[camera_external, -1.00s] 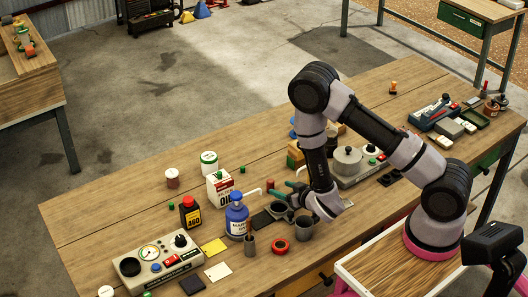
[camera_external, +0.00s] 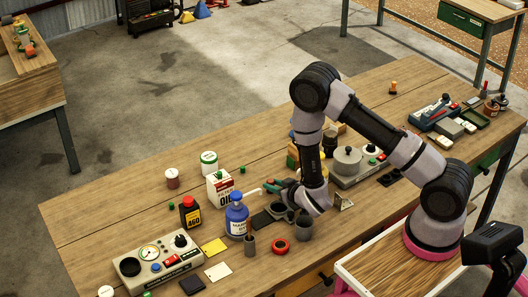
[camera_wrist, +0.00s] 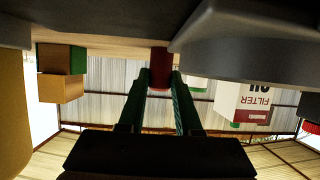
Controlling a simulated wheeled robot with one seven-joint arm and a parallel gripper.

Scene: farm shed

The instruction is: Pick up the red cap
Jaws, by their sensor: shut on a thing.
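The red cap (camera_wrist: 160,66) is a small red cylinder between the two green fingertips of my gripper (camera_wrist: 160,82) in the wrist view. My gripper is shut on it, with a finger on each side. In the outside view my gripper (camera_external: 271,187) is low over the middle of the bench, and the cap is small and mostly hidden at its fingertips. I cannot tell whether the cap touches the bench.

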